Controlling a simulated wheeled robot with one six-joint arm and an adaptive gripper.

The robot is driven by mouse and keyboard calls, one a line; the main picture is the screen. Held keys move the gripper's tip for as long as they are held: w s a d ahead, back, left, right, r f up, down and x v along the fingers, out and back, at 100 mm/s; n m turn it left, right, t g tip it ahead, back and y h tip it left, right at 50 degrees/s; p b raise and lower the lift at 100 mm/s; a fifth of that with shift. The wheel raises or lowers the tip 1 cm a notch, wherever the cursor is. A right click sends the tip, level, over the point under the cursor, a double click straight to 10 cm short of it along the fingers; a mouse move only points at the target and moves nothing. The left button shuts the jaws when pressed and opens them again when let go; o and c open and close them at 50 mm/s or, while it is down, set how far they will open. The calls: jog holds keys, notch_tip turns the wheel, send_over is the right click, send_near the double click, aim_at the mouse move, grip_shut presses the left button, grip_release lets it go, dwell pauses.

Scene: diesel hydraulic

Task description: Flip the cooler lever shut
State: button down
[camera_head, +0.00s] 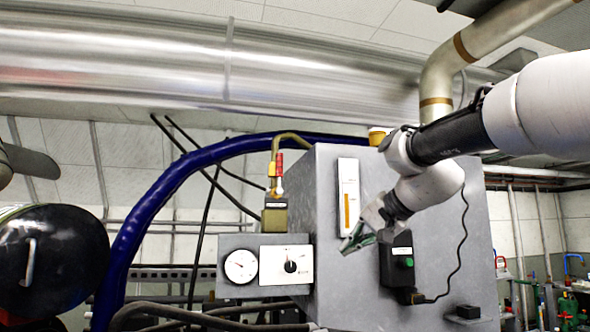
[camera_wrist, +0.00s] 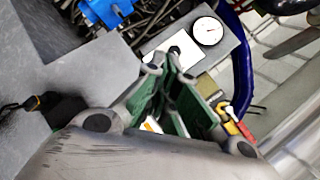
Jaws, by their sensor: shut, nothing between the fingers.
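A small red lever (camera_head: 279,164) stands upright along a brass-coloured pipe and valve (camera_head: 274,215) at the left of the grey tank. No readable label shows that it is the cooler lever. Red and yellow parts (camera_wrist: 236,122) also show at the right in the wrist view, partly behind a finger. My gripper (camera_head: 347,246), with green finger pads, is in front of the tank face, right of and below the red lever and apart from it. Its fingers also show in the wrist view (camera_wrist: 170,72); it is shut and empty.
A dial gauge (camera_head: 240,266) and white knob panel (camera_head: 287,265) sit left. A thick blue hose (camera_head: 140,212) arches behind.

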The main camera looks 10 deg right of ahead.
aim_at(279, 175)
jog(key=w+r+m+t+y, duration=0.1)
jog(key=w+r+m+t, duration=0.1)
jog(key=w+r, duration=0.2)
jog(key=w+r+m+t, duration=0.1)
jog(key=w+r+m, duration=0.1)
jog(key=r, duration=0.8)
jog(key=w+r+m+t+y, duration=0.1)
jog(key=w+r+t, duration=0.1)
jog(key=w+r, duration=0.3)
notch_tip(279, 175, up, 3)
jog(key=shift+w+f+m+t+y, duration=0.1)
jog(key=shift+w+m+t+y, duration=0.2)
jog(key=shift+w+m, duration=0.1)
jog(key=shift+a, duration=0.15)
jog(key=s+a+x, duration=0.1)
jog(key=a+x, duration=0.1)
jog(key=x, duration=1)
jog(key=shift+w+a, duration=0.3)
jog(key=shift+a, duration=0.1)
